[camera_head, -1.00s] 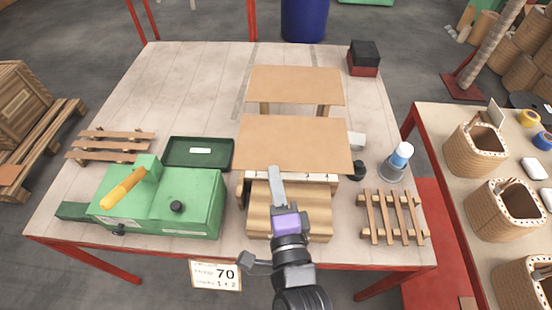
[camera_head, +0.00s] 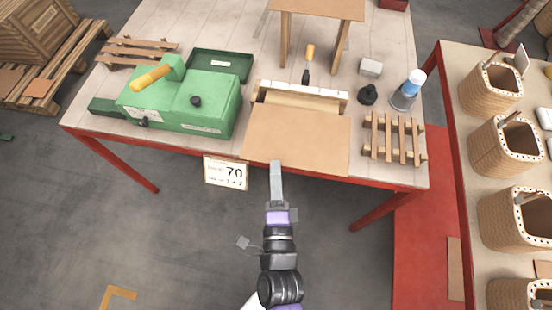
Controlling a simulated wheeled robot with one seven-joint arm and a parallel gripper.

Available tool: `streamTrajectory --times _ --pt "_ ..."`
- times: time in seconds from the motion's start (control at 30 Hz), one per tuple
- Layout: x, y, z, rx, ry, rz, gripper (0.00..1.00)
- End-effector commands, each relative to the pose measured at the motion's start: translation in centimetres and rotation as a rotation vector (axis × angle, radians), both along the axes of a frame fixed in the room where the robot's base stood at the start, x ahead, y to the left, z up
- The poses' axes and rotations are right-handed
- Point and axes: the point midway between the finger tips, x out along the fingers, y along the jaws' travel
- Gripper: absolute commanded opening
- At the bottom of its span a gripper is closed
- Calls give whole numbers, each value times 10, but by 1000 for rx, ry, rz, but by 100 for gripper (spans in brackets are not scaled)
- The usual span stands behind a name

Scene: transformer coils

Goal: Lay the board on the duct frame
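The board (camera_head: 298,140) is a flat tan sheet, roughly level, over the front of the table. My gripper (camera_head: 276,166) is at its near edge and appears shut on it; the far finger is hidden. The duct frame (camera_head: 300,87) is a pale wooden piece with a white dotted strip along its back. Only its back part shows; the board hides the front part. I cannot tell whether the board touches the frame or hovers just above it.
A tan-topped stand (camera_head: 318,8) rises at the back. A green machine (camera_head: 195,98) is on the left, and a slatted rack (camera_head: 394,138) on the right. A dark knob (camera_head: 368,94), a grey block (camera_head: 370,68), a blue-white bottle (camera_head: 410,88) and an orange-handled tool (camera_head: 309,60) stand nearby.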

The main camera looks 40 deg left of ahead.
Motion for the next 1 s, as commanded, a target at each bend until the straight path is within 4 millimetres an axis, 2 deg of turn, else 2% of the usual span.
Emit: streamTrajectory --times 1.0 --pt "51 31 -37 1 -1 0 0"
